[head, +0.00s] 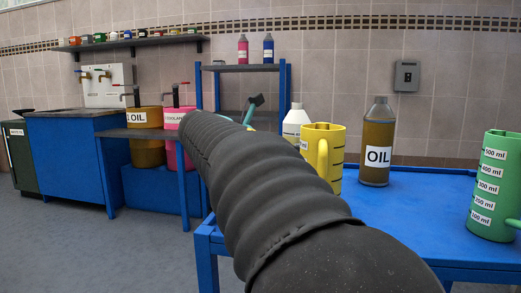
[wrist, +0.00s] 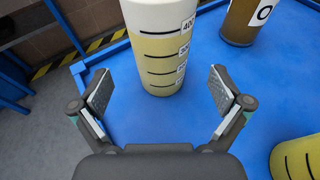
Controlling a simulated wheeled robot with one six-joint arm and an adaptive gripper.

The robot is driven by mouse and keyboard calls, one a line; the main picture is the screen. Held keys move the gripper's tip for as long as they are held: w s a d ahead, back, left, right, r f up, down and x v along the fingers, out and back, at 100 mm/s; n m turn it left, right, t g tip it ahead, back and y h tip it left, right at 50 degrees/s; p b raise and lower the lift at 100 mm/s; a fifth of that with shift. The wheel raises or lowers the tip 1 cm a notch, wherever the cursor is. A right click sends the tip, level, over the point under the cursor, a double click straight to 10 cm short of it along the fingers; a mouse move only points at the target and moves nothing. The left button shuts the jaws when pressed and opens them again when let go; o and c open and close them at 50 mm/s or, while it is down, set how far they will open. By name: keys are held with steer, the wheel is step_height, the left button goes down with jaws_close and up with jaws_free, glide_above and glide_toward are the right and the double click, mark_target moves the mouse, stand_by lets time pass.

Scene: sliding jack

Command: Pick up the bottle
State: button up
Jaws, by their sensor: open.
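A white bottle (head: 295,121) stands on the blue table (head: 420,220), partly hidden by a yellow jug in the head view. In the wrist view a pale upright container, apparently this bottle (wrist: 160,50), has black level lines, number labels and yellowish contents. Its top is cut off. My gripper (wrist: 161,82) is open and empty, with one finger to each side of its lower part and a gap to each. A brown bottle (head: 377,143) labelled OIL stands farther right, and its base shows in the wrist view (wrist: 243,20).
The yellow measuring jug (head: 322,155) stands close to the white bottle; a yellow container (wrist: 297,160) shows at lower right in the wrist view. A green measuring jug (head: 490,188) is at the table's right.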

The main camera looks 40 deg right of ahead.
mark_target(297, 130)
steer(key=shift+r+b+x, duration=0.15)
steer(key=shift+b+x, duration=0.1)
steer(key=shift+x, duration=1.4)
steer(key=shift+r+b+x, duration=0.2)
steer(key=shift+x, duration=1.45)
steer(key=shift+d, duration=0.1)
steer(key=c, duration=1.6)
steer(key=shift+r, duration=0.1)
steer(key=shift+c, duration=0.2)
step_height(297, 130, up, 5)
steer(key=shift+f+p, duration=0.15)
steer(key=shift+p, duration=0.9)
steer(key=s+d+r+p, duration=0.2)
steer(key=s+d+r, duration=0.3)
steer(key=s, duration=0.5)
steer(key=shift+s+d+r, duration=0.2)
steer(key=shift+r, duration=0.45)
